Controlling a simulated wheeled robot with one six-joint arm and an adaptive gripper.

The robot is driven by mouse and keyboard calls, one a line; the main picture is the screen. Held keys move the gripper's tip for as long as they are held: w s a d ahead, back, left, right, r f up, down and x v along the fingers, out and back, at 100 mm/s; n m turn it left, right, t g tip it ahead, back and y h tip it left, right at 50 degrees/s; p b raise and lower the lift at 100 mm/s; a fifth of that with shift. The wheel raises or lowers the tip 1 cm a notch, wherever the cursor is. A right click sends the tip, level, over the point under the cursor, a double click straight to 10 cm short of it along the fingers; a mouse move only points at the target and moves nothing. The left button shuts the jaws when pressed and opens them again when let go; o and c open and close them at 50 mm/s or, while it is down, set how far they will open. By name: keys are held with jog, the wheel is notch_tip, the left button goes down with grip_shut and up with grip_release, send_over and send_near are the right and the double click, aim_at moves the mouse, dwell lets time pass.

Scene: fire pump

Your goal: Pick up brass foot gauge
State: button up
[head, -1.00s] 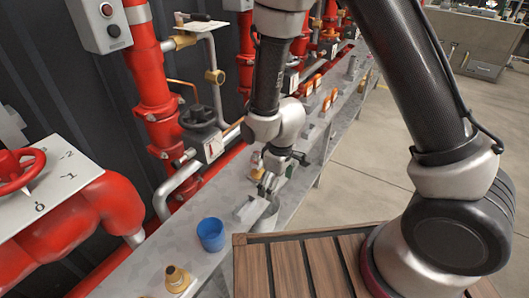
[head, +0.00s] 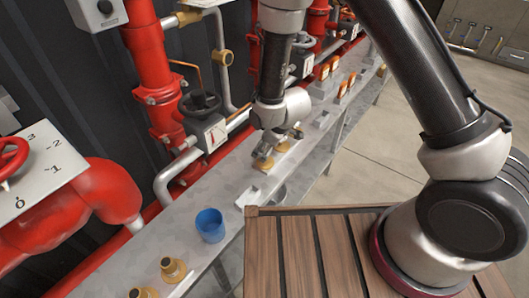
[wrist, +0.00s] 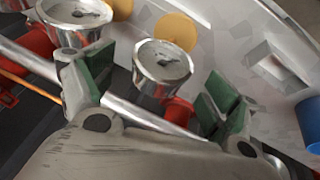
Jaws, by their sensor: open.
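In the wrist view, a round gauge (wrist: 163,65) with a silver rim and pale dial lies between my gripper's (wrist: 152,82) green-padded fingers. The fingers are spread, one on each side of it, and contact cannot be made out. A yellow-brass disc (wrist: 177,31), seemingly its foot, shows just beyond it. A second similar gauge (wrist: 75,16) is at the upper left, beside the left finger, with another brass disc (wrist: 121,9) near it. In the head view, my gripper (head: 273,150) is low over the bench, with brass feet (head: 283,147) partly hidden behind it.
A blue cup (head: 210,225) and brass fittings (head: 173,269) stand on the narrow grey bench (head: 240,177). Red pipes (head: 148,75) and a dark handwheel (head: 199,101) line the wall behind. Orange-and-white items (head: 325,72) stand farther along. A slatted wooden surface (head: 298,255) is in front.

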aim_at(268, 164)
jog(key=x, duration=0.3)
jog(key=shift+w+a+f, duration=0.15)
jog(key=shift+f, duration=0.05)
jog(key=shift+c, duration=0.5)
jog(key=c, duration=1.2)
jog(key=shift+r, duration=0.1)
